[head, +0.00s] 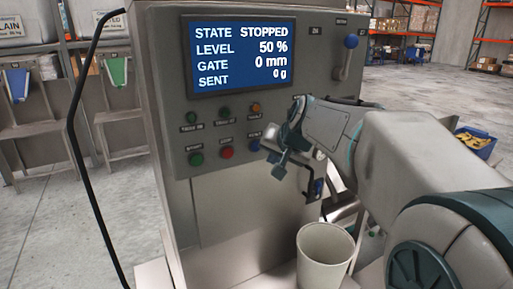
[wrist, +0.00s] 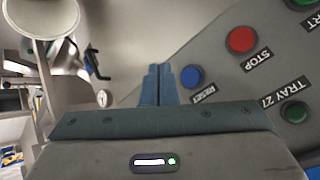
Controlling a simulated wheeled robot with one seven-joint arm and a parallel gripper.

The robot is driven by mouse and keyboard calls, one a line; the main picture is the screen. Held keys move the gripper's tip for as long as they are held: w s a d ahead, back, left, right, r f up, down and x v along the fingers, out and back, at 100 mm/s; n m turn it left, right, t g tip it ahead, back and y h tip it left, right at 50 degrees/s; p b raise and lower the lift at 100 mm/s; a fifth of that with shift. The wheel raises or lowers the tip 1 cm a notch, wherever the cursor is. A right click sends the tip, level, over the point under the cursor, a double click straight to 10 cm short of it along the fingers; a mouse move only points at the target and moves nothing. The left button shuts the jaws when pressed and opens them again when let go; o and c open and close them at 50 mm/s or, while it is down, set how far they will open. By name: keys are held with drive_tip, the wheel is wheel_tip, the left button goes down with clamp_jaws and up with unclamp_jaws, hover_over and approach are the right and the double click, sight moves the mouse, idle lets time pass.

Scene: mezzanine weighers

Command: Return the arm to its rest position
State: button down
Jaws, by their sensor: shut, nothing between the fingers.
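My gripper (head: 277,170) is shut and empty, in front of the lower right of the machine's button panel. In the wrist view its two blue-grey fingers (wrist: 158,86) are together, with their tips just left of the blue RESET button (wrist: 191,76). I cannot tell whether the tips touch the panel. My arm reaches in from the right side of the head view, bent toward the machine. The blue button (head: 253,146) also shows in the head view, close to the gripper's left.
The machine's screen (head: 243,56) reads STOPPED, level 50 %, gate 0 mm, sent 0 g. A red STOP button (wrist: 241,40) is beside RESET. A pale cup (head: 325,256) stands below the gripper. A black cable (head: 78,150) hangs left. Open floor lies behind at right.

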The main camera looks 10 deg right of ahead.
drive_tip(key=s+f+n+g, duration=0.1)
drive_tip(key=s+f+g, duration=0.1)
drive_tip(key=s+f, duration=0.3)
drive_tip(key=s+f+n+g+h, duration=0.1)
drive_tip(key=s+f, duration=0.4)
drive_tip(key=s, duration=0.7)
drive_tip(key=s+f+n+g, duration=0.2)
drive_tip(key=s+f, duration=0.3)
drive_tip(key=s, duration=0.4)
drive_tip(key=shift+a+f+n+g+h, duration=0.3)
drive_tip(key=shift+a+n+h, duration=0.1)
drive_tip(key=shift+n, duration=0.1)
